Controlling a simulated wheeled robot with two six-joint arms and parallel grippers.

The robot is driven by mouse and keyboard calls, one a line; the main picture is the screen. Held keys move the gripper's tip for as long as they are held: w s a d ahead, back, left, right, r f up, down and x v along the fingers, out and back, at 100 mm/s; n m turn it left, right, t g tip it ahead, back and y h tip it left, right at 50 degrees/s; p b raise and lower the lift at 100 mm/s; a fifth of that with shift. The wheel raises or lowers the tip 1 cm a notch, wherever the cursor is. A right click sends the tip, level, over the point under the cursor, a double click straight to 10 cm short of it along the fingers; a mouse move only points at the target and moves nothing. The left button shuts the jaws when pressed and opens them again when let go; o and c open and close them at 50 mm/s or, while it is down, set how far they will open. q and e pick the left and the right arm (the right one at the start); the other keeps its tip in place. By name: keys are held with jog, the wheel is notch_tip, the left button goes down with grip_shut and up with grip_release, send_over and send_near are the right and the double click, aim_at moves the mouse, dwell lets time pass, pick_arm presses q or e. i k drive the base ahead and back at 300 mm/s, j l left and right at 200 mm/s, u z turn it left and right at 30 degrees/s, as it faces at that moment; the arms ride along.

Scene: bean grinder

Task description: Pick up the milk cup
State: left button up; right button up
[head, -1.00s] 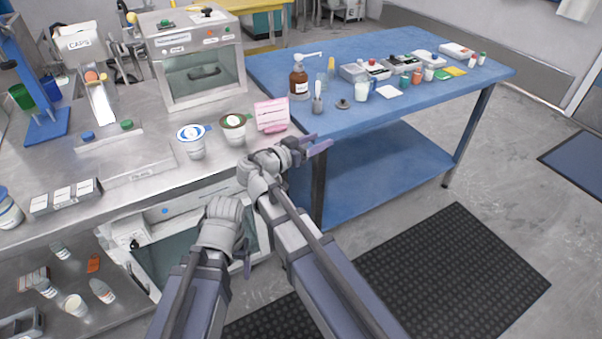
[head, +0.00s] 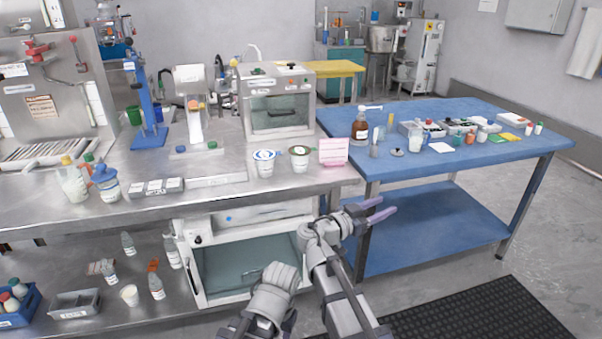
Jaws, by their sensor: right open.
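A cup with a blue handle (head: 422,136) stands on the blue table. My right gripper (head: 381,209) is open and empty, with its lilac fingers apart. It is below the countertop's front edge, to the right of the lidded cups and touching none of them. My left wrist shows at the bottom middle, but its fingers are not visible.
A pink sign (head: 333,151) stands right of the lidded cups. A glass-fronted box (head: 278,103) stands behind the cups.

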aim_at(300, 164)
jog(key=k+u, duration=0.2)
jog(key=u, duration=1.45)
jog(key=l, duration=1)
jog(key=k+l, duration=0.1)
jog(key=l, duration=1.7)
